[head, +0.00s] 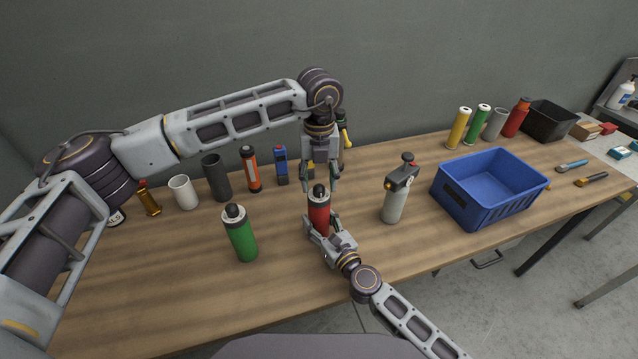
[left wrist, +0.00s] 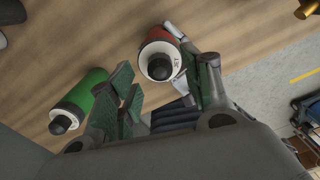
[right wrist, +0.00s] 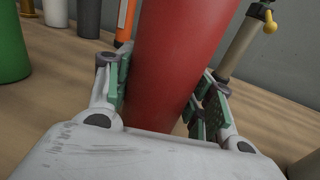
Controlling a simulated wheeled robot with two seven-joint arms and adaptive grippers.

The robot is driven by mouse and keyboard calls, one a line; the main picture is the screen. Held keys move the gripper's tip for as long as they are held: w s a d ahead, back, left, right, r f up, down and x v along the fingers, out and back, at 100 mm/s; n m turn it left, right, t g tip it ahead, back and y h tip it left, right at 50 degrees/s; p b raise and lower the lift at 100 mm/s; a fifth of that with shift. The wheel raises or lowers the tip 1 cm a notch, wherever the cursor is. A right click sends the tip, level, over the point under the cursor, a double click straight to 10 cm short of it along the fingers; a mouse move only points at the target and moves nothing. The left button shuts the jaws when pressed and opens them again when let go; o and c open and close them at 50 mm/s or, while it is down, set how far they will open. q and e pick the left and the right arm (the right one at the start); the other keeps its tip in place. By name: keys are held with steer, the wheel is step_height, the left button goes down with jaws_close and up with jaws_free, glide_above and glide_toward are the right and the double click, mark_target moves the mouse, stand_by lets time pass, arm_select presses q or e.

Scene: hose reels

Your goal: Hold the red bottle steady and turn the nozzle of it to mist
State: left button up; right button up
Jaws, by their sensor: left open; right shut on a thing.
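The red bottle (head: 319,214) stands on the wooden table, with a dark-tipped nozzle (head: 319,192) on top. In the left wrist view, the nozzle's white collar (left wrist: 160,62) reads "JET" on its right side. My right gripper (head: 321,226) is shut on the bottle's body from the near side. In the right wrist view the red body (right wrist: 175,60) fills the space between its fingers. My left gripper (head: 320,186) points down from above at the nozzle. It is open, its fingers on either side of the nozzle and apart from it in the left wrist view (left wrist: 168,88).
A green bottle (head: 241,236) stands left of the red one, also near my left fingers in the left wrist view (left wrist: 85,98). A grey spray bottle (head: 394,203) and a blue crate (head: 468,203) are to the right. Several cylinders and tools line the back left.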

mark_target(319, 187)
arm_select(q)
step_height(319, 187, up, 10)
steer(key=shift+f, duration=0.2)
stand_by(0.5)
arm_select(e)
steer(key=o, duration=1.3)
steer(key=shift+c, duration=0.2)
steer(key=shift+s, duration=0.1)
steer(key=shift+v, duration=5.9)
steer(key=shift+d, duration=0.1)
